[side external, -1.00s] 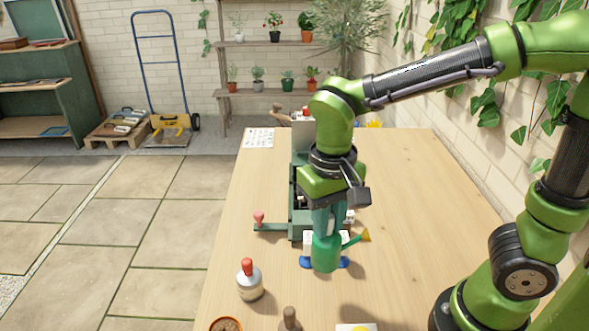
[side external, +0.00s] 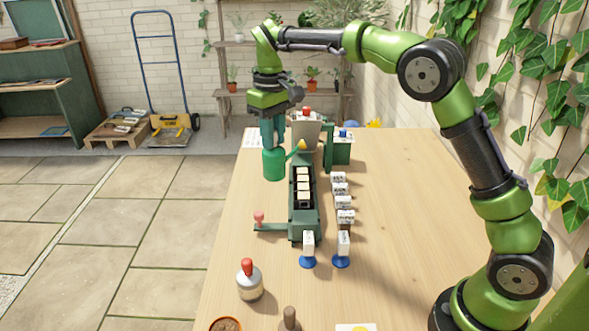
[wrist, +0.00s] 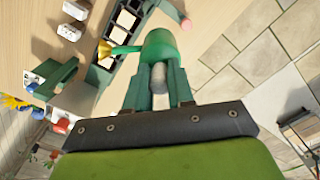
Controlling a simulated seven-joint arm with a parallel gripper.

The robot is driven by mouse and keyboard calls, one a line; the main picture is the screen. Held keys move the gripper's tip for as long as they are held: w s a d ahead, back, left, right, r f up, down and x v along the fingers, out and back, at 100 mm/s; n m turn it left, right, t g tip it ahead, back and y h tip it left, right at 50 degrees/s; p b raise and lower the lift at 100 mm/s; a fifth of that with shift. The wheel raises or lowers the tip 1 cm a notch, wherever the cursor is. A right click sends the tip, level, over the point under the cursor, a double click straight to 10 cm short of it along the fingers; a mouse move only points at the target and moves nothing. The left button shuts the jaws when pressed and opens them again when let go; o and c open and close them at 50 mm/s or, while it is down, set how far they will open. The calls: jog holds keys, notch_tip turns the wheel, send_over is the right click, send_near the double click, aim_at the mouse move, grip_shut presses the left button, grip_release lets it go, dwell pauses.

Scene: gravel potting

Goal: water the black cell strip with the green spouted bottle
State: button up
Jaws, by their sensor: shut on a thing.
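The green spouted bottle (side external: 274,164) hangs upright from my gripper (side external: 272,130), which is shut on its upper part. Its spout points right and ends in a brass-coloured tip (side external: 301,145). In the wrist view, the bottle (wrist: 160,46) is between the fingers (wrist: 159,88), and the tip (wrist: 104,49) is close to the strip's end. The black cell strip (side external: 304,204) lies in a long green holder (side external: 292,215), with pale blocks in several cells. It also shows in the wrist view (wrist: 110,62). The bottle is at the holder's far left side, above the table.
A grey hopper-like container (side external: 305,133) with a red top stands behind the strip. A green stand (side external: 340,150) is to its right. Several white labelled blocks (side external: 345,216) line the right side. A red-capped bottle (side external: 249,281) stands front left. The table's right side is clear.

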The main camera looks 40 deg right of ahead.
jog(key=w+d+f+n+t+y, duration=0.1)
jog(key=w+d+f+y, duration=0.1)
jog(key=d, duration=0.3)
jog(key=w+d+f+n+y, duration=0.1)
jog(key=w+d+y, duration=0.2)
jog(key=d, duration=0.1)
jog(key=shift+w+d+f+t+y, duration=0.25)
jog(key=shift+d+f+t+y, duration=0.05)
jog(key=shift+d+f+t, duration=0.1)
dwell(1.4)
jog(key=s+a, duration=0.3)
jog(key=a, duration=0.1)
jog(key=shift+s, duration=0.4)
dwell(1.4)
jog(key=shift+s+a, duration=0.75)
jog(key=shift+s, duration=0.05)
